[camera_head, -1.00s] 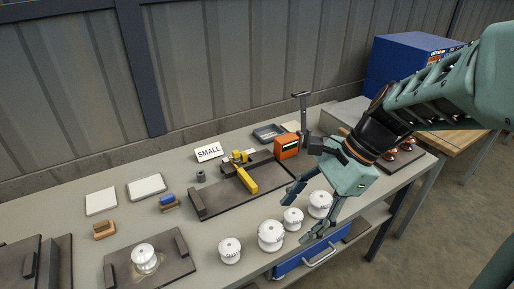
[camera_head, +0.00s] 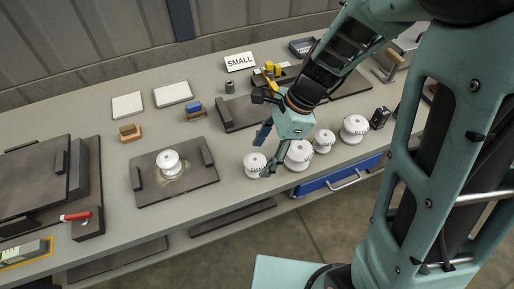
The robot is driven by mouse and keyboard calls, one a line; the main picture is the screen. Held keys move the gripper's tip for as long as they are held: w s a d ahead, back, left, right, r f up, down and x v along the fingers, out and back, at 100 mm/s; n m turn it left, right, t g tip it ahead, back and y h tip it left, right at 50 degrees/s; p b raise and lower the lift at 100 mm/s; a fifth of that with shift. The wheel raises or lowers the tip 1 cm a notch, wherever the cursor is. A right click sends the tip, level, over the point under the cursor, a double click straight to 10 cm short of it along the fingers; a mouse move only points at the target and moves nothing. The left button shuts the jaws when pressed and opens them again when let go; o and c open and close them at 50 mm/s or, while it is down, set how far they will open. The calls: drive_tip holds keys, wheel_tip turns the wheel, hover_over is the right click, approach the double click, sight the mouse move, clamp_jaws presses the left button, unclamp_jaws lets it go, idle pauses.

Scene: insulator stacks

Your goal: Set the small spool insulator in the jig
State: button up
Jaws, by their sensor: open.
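A row of white ribbed spool insulators stands along the table's front: a smaller one (camera_head: 254,164) at left, a larger one (camera_head: 298,155), another smaller one (camera_head: 324,141) and a larger one (camera_head: 354,128) at right. My gripper (camera_head: 266,151) is open, fingers pointing left and down, beside and above the leftmost spool; I cannot tell whether it touches. The dark jig plate (camera_head: 239,114) lies behind, by a "SMALL" sign (camera_head: 240,62). Its yellow clamp (camera_head: 271,70) is partly hidden by my arm.
Another white insulator (camera_head: 168,161) stands on a dark plate (camera_head: 150,200) at left. White pads (camera_head: 173,94), a blue-topped wooden block (camera_head: 195,109) and a small grey cylinder (camera_head: 229,87) lie behind. A red-handled tool (camera_head: 76,216) lies far left. A dark tray (camera_head: 302,46) sits at the back.

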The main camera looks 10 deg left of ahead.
sight(256, 159)
drive_tip(key=x, duration=0.5)
drive_tip(key=shift+w+a+b, duration=0.25)
drive_tip(key=shift+a+b, duration=0.05)
drive_tip(key=shift+a, duration=0.05)
drive_tip(key=c, duration=1.5)
